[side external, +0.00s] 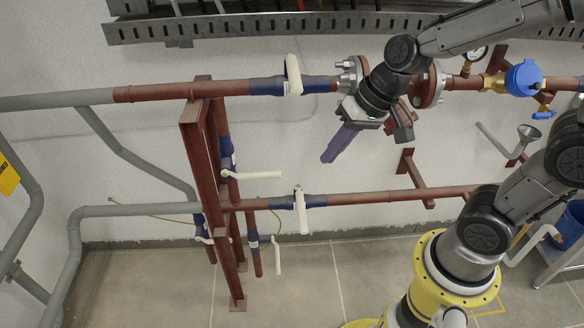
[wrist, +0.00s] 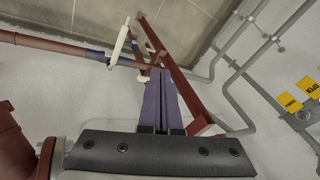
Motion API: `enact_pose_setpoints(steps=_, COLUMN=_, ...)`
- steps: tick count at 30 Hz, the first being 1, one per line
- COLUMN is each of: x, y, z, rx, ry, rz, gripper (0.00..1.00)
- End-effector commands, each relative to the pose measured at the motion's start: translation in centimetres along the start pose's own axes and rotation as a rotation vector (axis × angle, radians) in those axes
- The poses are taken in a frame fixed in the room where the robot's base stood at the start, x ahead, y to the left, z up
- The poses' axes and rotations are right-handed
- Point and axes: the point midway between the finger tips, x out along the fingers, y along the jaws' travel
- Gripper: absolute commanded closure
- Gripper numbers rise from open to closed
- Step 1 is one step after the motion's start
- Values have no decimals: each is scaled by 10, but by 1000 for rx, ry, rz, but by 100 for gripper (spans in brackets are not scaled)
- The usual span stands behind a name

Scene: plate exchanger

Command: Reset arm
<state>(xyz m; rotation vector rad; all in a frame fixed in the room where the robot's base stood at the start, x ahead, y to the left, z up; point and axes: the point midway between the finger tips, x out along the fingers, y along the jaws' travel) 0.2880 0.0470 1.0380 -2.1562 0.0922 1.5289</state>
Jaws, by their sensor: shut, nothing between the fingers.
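My gripper (side external: 328,158) hangs in front of the upper pipe in the side external view, right of the red support frame, with its purple fingers pointing down and left. The fingers are together and hold nothing. In the wrist view my gripper (wrist: 161,74) shows its two purple fingers side by side against each other. The gripper appears apart from the pipes and valves. My arm reaches in from the right, above its yellow base.
The upper pipe (side external: 155,92) carries a white-handled valve (side external: 293,75) and a bolted flange (side external: 430,84). The lower pipe (side external: 380,197) has another white-handled valve (side external: 300,208). A red support frame (side external: 193,150) stands left. A blue-capped fitting (side external: 523,78) is at right. Floor between is clear.

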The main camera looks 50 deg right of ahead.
Motion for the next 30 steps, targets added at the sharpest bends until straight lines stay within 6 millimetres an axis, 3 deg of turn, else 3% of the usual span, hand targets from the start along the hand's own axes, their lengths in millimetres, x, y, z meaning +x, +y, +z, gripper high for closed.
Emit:
enact_pose_setpoints(steps=1, x=-19, y=2, z=9, rx=-70, ry=25, rz=5, gripper=100)
enact_pose_setpoints(steps=6, x=-66, y=25, z=42, rx=-280, ry=84, rz=73, gripper=100)
enact_pose_setpoints(steps=12, x=-97, y=53, z=67, rx=-423, ry=136, rz=163, gripper=100)
enact_pose_setpoints(steps=18, x=-105, y=64, z=75, rx=-463, ry=151, rz=199, gripper=100)
enact_pose_setpoints(steps=30, x=-105, y=63, z=74, rx=-462, ry=151, rz=198, gripper=100)
